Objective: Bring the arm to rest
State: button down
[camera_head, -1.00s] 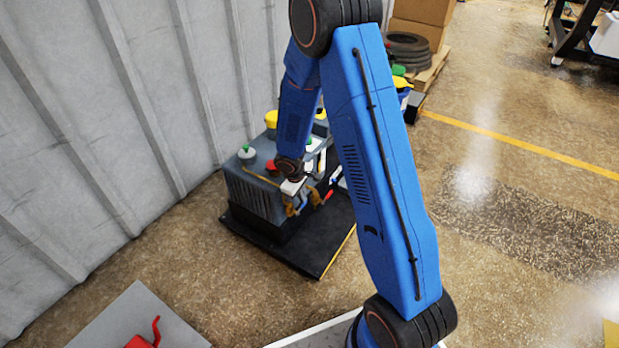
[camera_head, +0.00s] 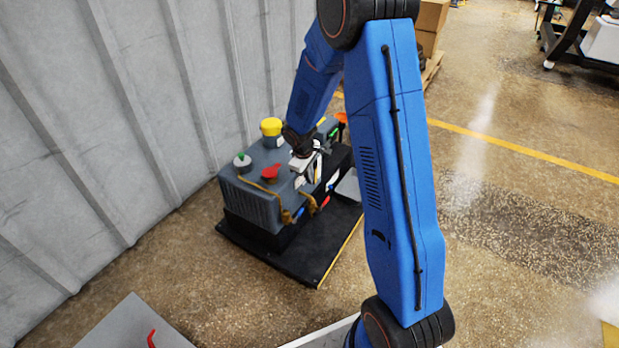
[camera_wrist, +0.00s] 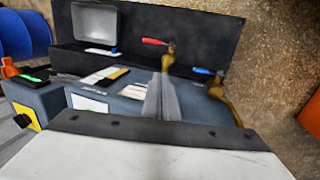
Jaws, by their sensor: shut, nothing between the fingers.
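My blue arm reaches over the grey furnace unit (camera_head: 250,203) in the head view. My gripper (camera_head: 307,172) hangs above the right part of the unit's top. In the wrist view my gripper (camera_wrist: 162,86) shows its two fingers together, with nothing between them. The furnace top (camera_wrist: 130,88) lies beneath the fingers; I cannot tell the exact gap. In the wrist view, a red-handled valve (camera_wrist: 155,42) and a blue-handled valve (camera_wrist: 203,71) sit on brass fittings beyond the fingers. My arm partly hides the unit's right side.
The unit stands on a black base (camera_head: 300,262) close to a grey corrugated wall (camera_head: 100,120). Open floor (camera_head: 540,220) lies to the right.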

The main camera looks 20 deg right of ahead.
dwell(0.4)
jog(key=s+r+m+t, duration=0.1)
jog(key=s+r+m, duration=0.1)
jog(key=s+r, duration=0.7)
jog(key=s+r+m, duration=0.2)
jog(key=s+r, duration=0.4)
jog(key=r, duration=0.7)
jog(key=s+a+r+m+t+y, duration=0.1)
jog(key=s+r, duration=0.3)
jog(key=s, duration=0.7)
jog(key=s+a+r+m+t+y, duration=0.1)
jog(key=s+a+r+m, duration=0.1)
jog(key=s, duration=1)
notch_tip(320, 180, up, 2)
jog(key=shift+s+a+r, duration=0.1)
jog(key=shift+s+a, duration=0.1)
jog(key=shift+a, duration=0.45)
